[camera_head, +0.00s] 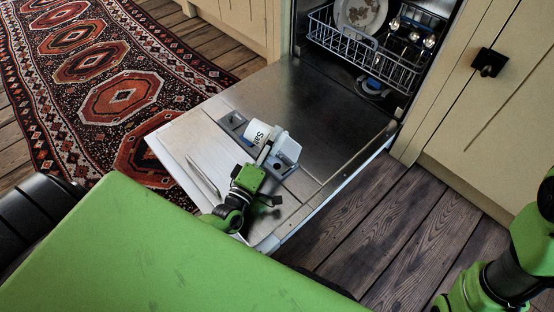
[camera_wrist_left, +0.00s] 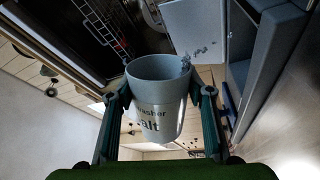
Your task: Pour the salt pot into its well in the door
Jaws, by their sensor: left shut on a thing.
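A white salt pot (camera_head: 256,133) marked "Salt" is tilted over the lowered dishwasher door (camera_head: 310,100). My left gripper (camera_head: 270,149) is shut on it. In the left wrist view the pot (camera_wrist_left: 158,90) is between the two fingers, and grey grains (camera_wrist_left: 190,59) show at its rim. I cannot tell whether they fall or where they land. A grey fitting (camera_head: 232,122) in the door's inner face is beside the pot. The pot and gripper hide part of the door, and I cannot make out the well's opening. My right gripper's fingers are out of view.
The lower rack (camera_head: 365,58) holds a plate (camera_head: 361,13) inside the dishwasher. A patterned rug (camera_head: 118,97) lies left of the door. Wooden floor (camera_head: 400,220) is clear to its right. A cabinet with a black knob (camera_head: 489,62) stands at the right.

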